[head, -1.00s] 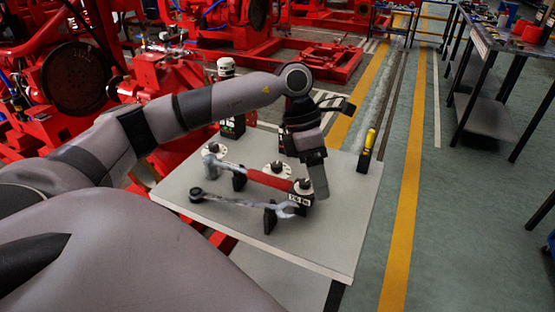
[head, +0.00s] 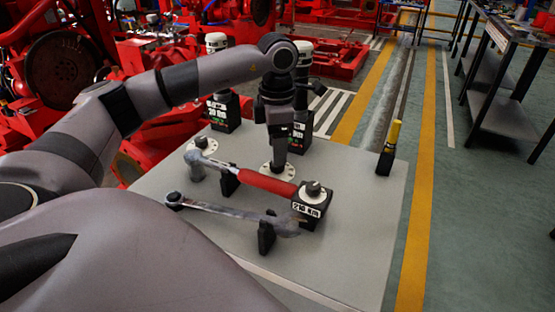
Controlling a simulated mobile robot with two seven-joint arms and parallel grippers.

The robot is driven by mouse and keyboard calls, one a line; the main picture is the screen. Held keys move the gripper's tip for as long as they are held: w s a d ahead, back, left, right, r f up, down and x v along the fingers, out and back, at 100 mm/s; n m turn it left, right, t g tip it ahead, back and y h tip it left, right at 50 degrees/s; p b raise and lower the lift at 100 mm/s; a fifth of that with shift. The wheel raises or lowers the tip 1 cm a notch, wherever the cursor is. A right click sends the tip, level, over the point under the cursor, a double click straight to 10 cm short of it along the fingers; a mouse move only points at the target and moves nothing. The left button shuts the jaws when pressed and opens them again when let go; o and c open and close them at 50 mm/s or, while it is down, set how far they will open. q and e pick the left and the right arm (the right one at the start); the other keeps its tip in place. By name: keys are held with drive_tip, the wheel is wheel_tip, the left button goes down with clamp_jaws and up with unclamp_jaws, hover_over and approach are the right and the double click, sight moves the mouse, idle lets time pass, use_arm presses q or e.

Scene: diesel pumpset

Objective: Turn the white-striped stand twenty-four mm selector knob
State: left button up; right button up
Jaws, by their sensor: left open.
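My left gripper (head: 279,160) points down over the grey table (head: 340,230), in front of a round white flange (head: 271,169) that it partly hides. Its jaws are open; I see nothing between them. Two black stands with white lettering and white, dark-banded tops stand at the back: one on the left (head: 222,112), and one on the right (head: 302,132) partly behind my wrist. I cannot tell for sure which is the white-striped stand or its twenty-four mm knob. A black block (head: 311,209) with a white label and a grey round top is right of the gripper. My right gripper is not in view.
A red-handled torque wrench (head: 262,182) and a grey spanner (head: 225,209) lie across small black holders in front of the gripper. A yellow-topped marker (head: 394,134) stands in a black holder at the right. The table's right front is clear.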

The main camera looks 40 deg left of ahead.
use_arm(q)
wheel_tip(320, 180, down, 4)
drive_tip(key=shift+r, duration=0.2)
drive_tip(key=shift+f, duration=0.25)
drive_tip(key=c, duration=1)
drive_tip(key=shift+c, duration=0.2)
drive_tip(key=shift+m, duration=1)
drive_tip(key=m+p, duration=0.1)
drive_tip(key=m, duration=0.3)
drive_tip(key=shift+m, duration=0.3)
